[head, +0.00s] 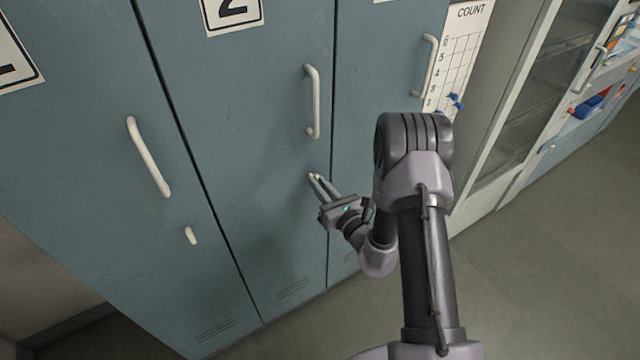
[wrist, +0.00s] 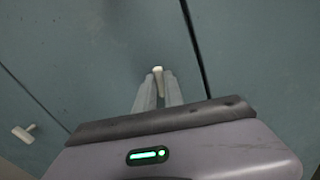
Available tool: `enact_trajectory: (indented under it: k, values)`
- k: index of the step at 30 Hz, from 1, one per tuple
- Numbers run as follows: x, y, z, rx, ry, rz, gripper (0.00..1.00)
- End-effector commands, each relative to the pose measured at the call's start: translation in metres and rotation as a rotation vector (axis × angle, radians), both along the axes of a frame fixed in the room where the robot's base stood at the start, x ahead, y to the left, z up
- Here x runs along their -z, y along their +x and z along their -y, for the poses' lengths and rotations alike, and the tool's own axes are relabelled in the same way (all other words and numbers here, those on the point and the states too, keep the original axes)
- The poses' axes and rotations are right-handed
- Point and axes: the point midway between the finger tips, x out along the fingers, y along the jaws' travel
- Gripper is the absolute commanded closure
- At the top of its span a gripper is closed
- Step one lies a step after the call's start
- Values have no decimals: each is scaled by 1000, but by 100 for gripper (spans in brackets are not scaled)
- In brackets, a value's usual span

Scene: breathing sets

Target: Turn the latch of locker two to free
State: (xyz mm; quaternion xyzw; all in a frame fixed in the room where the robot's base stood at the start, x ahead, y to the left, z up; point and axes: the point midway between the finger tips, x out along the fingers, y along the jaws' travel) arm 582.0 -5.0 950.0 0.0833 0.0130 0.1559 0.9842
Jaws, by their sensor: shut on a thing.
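Locker two (head: 245,130) is a blue-grey door with a "2" sign (head: 232,12) at its top and a white bar handle (head: 312,100) near its right edge. Its small pale latch (wrist: 158,70) sits below the handle, close to the door seam. My gripper (head: 318,180) is shut on this latch. In the wrist view the two fingers of my gripper (wrist: 159,80) stand either side of it, with its pale end showing between the tips. The rest of the latch is partly hidden by the fingers, and I cannot tell its exact angle.
Locker one's door, at left, has a white handle (head: 148,157) and a small pale latch (head: 190,235). A third door with a handle (head: 430,65) and a count chart (head: 460,55) stands right. Open floor (head: 540,270) lies at lower right.

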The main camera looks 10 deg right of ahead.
Motion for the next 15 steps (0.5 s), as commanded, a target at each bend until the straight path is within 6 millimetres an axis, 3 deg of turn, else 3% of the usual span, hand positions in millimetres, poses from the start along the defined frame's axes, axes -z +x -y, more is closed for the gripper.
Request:
enact_trajectory:
  k: [15]
  values:
    - [-1, 1, 2, 0, 456, -148, 100]
